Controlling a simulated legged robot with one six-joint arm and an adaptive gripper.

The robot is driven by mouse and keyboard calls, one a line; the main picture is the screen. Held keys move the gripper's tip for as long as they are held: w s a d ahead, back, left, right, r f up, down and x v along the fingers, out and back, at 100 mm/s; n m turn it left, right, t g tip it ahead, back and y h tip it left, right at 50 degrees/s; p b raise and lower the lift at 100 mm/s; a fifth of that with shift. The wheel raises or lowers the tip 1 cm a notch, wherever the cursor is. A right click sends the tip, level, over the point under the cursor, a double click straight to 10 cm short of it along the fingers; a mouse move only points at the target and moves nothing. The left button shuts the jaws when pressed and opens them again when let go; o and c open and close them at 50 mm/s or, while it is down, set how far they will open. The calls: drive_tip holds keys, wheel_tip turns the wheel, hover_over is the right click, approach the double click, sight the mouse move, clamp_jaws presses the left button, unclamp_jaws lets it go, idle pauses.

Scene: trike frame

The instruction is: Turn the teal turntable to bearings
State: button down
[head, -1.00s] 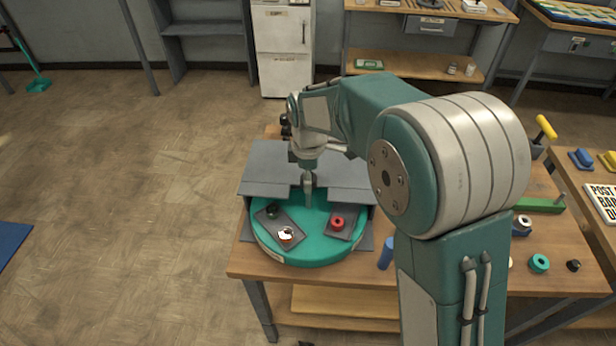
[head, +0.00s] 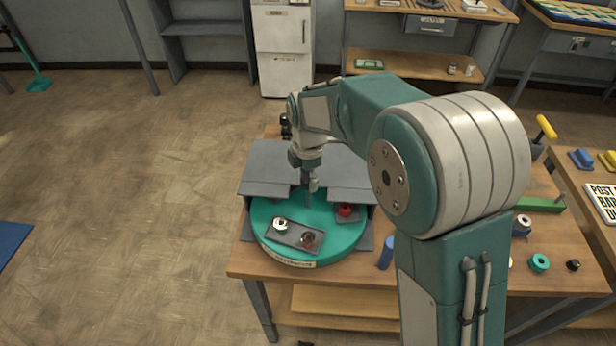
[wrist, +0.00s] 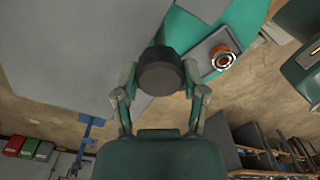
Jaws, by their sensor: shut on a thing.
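The teal turntable (head: 265,212) sits on the wooden table, its rear part under grey cover plates (head: 268,167). A grey tray on its front (head: 292,236) carries a white ring (head: 280,224) and a brown-orange ring (head: 307,239). A red ring (head: 345,210) lies on another tray at the right, partly beside the cover. My gripper (head: 308,192) points down at the gap between the cover plates. In the wrist view my gripper (wrist: 160,92) is shut on a dark round knob (wrist: 160,70). The rim label is too small to read.
A blue cylinder (head: 385,253) stands just right of the turntable. A teal ring (head: 539,263), a dark nut (head: 573,265) and a green block (head: 540,204) lie farther right on the table.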

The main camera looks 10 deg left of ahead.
drive_tip(key=shift+f+n, duration=0.1)
drive_tip(key=shift+n, duration=1.6)
drive_tip(key=shift+c, duration=0.7)
unclamp_jaws()
drive_tip(key=shift+w, duration=0.1)
wheel_tip(320, 180, up, 12)
drive_tip(key=shift+w+a, duration=0.1)
